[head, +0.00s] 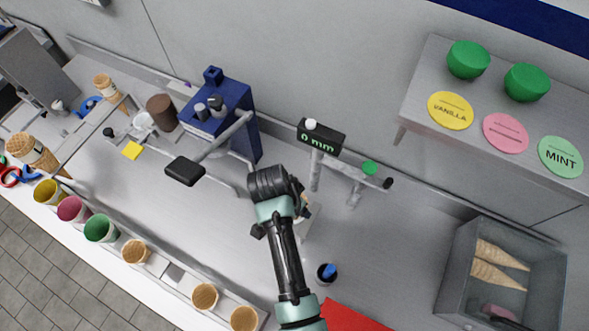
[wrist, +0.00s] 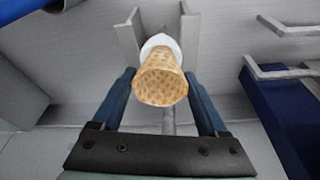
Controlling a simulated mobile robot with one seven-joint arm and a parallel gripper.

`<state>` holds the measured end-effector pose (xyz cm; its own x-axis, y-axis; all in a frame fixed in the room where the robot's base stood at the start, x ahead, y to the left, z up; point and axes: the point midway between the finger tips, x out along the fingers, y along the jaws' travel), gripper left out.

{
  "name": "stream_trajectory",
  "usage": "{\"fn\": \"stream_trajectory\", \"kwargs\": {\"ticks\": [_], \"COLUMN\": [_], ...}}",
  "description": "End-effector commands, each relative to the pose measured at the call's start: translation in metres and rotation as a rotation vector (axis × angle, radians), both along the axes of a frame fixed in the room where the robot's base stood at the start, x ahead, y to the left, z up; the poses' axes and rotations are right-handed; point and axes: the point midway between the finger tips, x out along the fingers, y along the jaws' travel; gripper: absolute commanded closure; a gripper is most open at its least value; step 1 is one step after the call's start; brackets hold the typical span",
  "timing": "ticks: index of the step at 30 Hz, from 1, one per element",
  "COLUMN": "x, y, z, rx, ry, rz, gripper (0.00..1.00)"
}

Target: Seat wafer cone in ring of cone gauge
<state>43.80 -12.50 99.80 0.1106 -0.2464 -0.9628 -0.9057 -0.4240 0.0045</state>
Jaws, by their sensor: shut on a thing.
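The wafer cone (wrist: 160,82) is tan with a waffle pattern and lies between the two dark blue fingers of my gripper (wrist: 160,76) in the wrist view. The gripper is shut on it. A white rounded piece (wrist: 160,42) shows at the cone's far end, between two grey uprights; I cannot tell whether it is the ring or whether the cone touches it. In the head view the cone gauge (head: 320,138) has a black display reading 0 mm. My arm hides most of the gripper and cone there, just below the gauge.
A blue machine (head: 232,118) with a lever stands left of the gauge. A grey bin (head: 452,270) with cones is at the right. A small dark cup (head: 326,273) and a red mat (head: 350,318) lie near the front. Several cups and cones line the front edge.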

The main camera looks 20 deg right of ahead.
Motion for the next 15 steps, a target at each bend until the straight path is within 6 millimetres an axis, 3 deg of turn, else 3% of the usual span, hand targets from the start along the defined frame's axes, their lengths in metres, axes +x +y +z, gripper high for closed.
{"fn": "stream_trajectory", "kwargs": {"ticks": [8,9,12,15], "x": [0.0001,0.0001,0.0001,0.0001], "y": [-0.0001,-0.0001,-0.0001,-0.0001], "z": [-0.0004,-0.0004,-0.0004,-0.0004], "rx": [0.0,0.0,0.0,0.0], "ry": [0.0,0.0,0.0,0.0], "rz": [0.0,0.0,0.0,0.0], "gripper": [0.46,0.2,0.02,0.0]}}
